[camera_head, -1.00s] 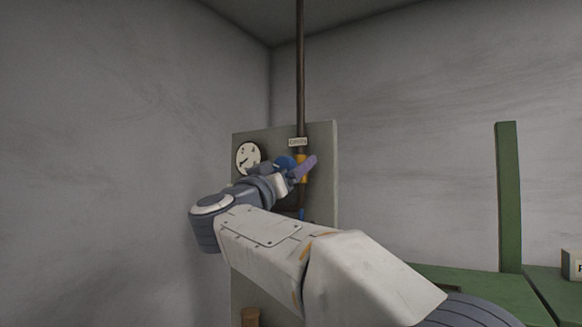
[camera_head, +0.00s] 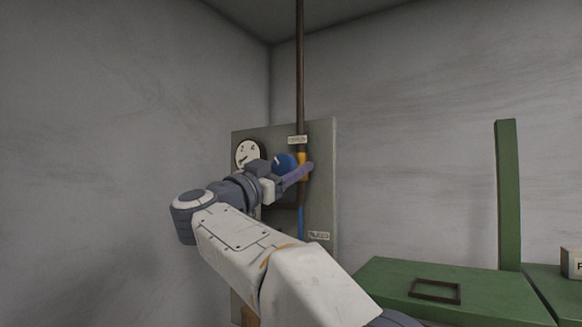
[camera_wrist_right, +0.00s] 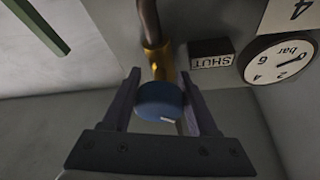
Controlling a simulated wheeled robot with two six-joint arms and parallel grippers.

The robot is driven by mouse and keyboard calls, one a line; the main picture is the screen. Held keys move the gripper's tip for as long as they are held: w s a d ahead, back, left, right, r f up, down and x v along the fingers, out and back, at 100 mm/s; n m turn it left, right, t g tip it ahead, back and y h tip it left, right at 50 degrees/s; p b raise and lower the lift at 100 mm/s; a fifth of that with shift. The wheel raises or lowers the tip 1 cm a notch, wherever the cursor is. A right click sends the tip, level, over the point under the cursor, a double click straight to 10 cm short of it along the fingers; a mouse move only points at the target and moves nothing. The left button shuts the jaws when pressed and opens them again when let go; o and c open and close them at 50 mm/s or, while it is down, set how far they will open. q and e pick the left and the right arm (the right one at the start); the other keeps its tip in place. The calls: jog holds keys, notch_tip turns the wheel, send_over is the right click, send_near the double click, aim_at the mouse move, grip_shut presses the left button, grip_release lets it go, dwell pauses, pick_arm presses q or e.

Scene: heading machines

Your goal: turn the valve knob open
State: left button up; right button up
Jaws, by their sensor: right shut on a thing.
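The blue round valve knob (camera_head: 284,161) is on a yellow valve body (camera_head: 303,160) on a dark vertical pipe, in front of a grey panel (camera_head: 322,190). My right gripper (camera_head: 291,178) is at the knob. In the right wrist view the knob (camera_wrist_right: 160,99) sits between the two fingers of the gripper (camera_wrist_right: 163,97), which is shut on it. A white mark shows on the knob's face, near its lower edge in that view. An upside-down "SHUT" label (camera_wrist_right: 212,61) is beside the valve. My left gripper is not in view.
A round pressure gauge (camera_head: 248,153) is on the panel left of the knob. Small labels are above (camera_head: 297,140) and below (camera_head: 319,236) the valve. A green bench (camera_head: 390,277) and green post (camera_head: 509,190) stand at the right. Grey walls close the corner.

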aim_at(279, 174)
jog(key=o, duration=1.4)
jog(key=shift+c, duration=0.2)
jog(key=b+v, duration=0.4)
jog(key=v, duration=0.5)
jog(key=shift+f+b, duration=0.2)
jog(key=shift+b, duration=0.2)
jog(key=shift+s+a+f, duration=0.15)
jog(key=shift+s+a, duration=0.3)
jog(key=shift+s, duration=0.1)
